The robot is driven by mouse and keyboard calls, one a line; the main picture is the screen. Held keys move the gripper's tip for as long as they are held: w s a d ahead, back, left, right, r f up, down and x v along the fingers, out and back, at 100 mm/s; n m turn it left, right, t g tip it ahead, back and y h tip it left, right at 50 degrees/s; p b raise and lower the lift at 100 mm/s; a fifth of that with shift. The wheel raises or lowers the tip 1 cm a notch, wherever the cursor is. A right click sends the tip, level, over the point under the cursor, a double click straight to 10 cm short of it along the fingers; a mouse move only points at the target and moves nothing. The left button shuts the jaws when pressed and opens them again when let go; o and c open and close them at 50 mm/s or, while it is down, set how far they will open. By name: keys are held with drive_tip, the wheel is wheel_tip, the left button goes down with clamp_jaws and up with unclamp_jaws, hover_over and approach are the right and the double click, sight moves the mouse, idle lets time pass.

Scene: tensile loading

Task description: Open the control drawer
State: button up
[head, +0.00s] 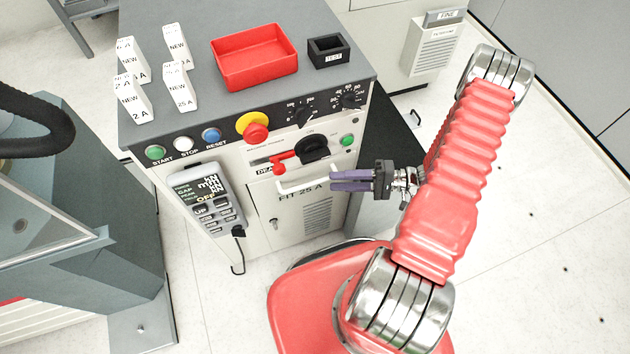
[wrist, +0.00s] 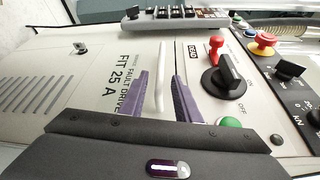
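The control cabinet (head: 262,215) has a light front panel marked "FIT 25 A". A white bar handle (head: 300,186) sticks out from this front, just under a red lever. The handle also shows in the wrist view (wrist: 161,76), between my two purple fingers. My gripper (head: 333,181) is at the right end of the handle in the head view. In the wrist view my gripper (wrist: 160,82) is open, with a gap on both sides of the handle. I cannot tell how deep the handle sits between the fingertips. The drawer front looks flush with the cabinet.
Above the handle are a red lever (head: 283,163), a black rotary switch (head: 313,148) and a green button (head: 347,140). A handheld pendant (head: 207,198) hangs left of the handle. A red tray (head: 254,57), a black box (head: 328,51) and white boxes (head: 179,86) stand on top.

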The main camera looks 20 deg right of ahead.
sight(316, 181)
drive_tip(key=x, duration=0.7)
drive_tip(key=shift+a, duration=0.15)
drive_tip(key=shift+c, duration=0.6)
clamp_jaws()
drive_tip(key=shift+f, duration=0.1)
